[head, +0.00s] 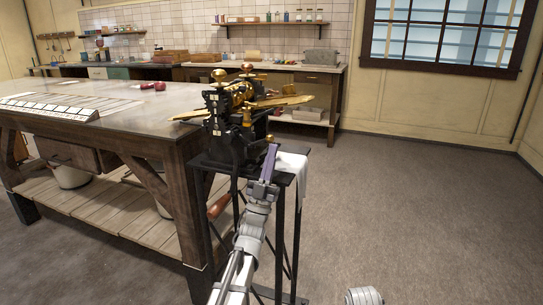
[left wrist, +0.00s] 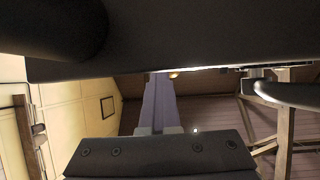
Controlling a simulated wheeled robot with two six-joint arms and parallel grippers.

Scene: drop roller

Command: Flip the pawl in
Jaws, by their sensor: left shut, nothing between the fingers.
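The black and brass roller machine (head: 232,125) stands on a small black stand (head: 290,200). It has brass knobs on top and a crank with a wooden grip (head: 218,206) hanging at its lower left. I cannot make out the pawl in either view. My left gripper (head: 271,150) is shut and empty, its purple fingers pointing up in front of the machine's right side. Whether it touches the machine is unclear. In the left wrist view the closed fingers (left wrist: 158,90) reach up close to a dark overhanging surface.
A large wooden workbench (head: 185,150) stands close on the left, with a type tray (head: 45,108) on it. A white cloth (head: 291,162) lies on the stand's right side. The carpeted floor (head: 420,210) to the right is free. A counter runs along the back wall.

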